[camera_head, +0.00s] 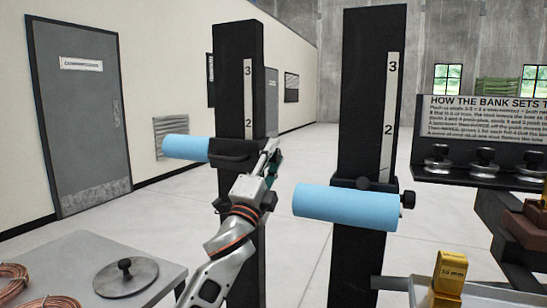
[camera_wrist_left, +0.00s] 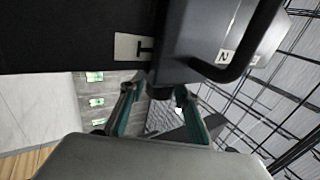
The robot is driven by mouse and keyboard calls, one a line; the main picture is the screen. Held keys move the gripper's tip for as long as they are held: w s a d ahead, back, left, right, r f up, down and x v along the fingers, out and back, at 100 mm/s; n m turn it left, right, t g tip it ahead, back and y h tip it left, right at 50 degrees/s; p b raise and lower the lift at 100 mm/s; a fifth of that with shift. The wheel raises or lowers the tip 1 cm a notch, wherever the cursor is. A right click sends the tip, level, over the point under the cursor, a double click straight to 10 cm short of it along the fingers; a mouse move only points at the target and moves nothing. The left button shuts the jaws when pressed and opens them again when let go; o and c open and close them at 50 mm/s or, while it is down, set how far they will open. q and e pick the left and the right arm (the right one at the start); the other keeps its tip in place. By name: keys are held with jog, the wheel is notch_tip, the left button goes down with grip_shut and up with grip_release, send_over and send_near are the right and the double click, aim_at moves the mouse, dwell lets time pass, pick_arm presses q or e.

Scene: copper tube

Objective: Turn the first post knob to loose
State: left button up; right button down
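The first post (camera_head: 239,60) is the black upright on the left, with a white number scale on its face. A dark carriage (camera_head: 232,150) on it bears a light blue roller (camera_head: 187,148) pointing left. My left gripper (camera_head: 270,154) is at the right side of this carriage, where its knob is hidden in the head view. In the left wrist view, the green-sided fingers (camera_wrist_left: 155,90) stand apart beside the dark carriage (camera_wrist_left: 205,50). A small dark part shows by the right fingertip; I cannot tell whether it is the knob or whether it is touched. My right gripper is out of view.
A second black post (camera_head: 371,80) stands to the right, with a blue roller (camera_head: 345,207) and a black side knob (camera_head: 408,199). A grey table (camera_head: 95,250) with copper coils is at front left. A sign (camera_head: 485,118) and shelf are at right.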

pick_arm(q)
jog(key=shift+o, duration=0.3)
jog(key=v, duration=1.2)
jog(key=shift+f, duration=0.15)
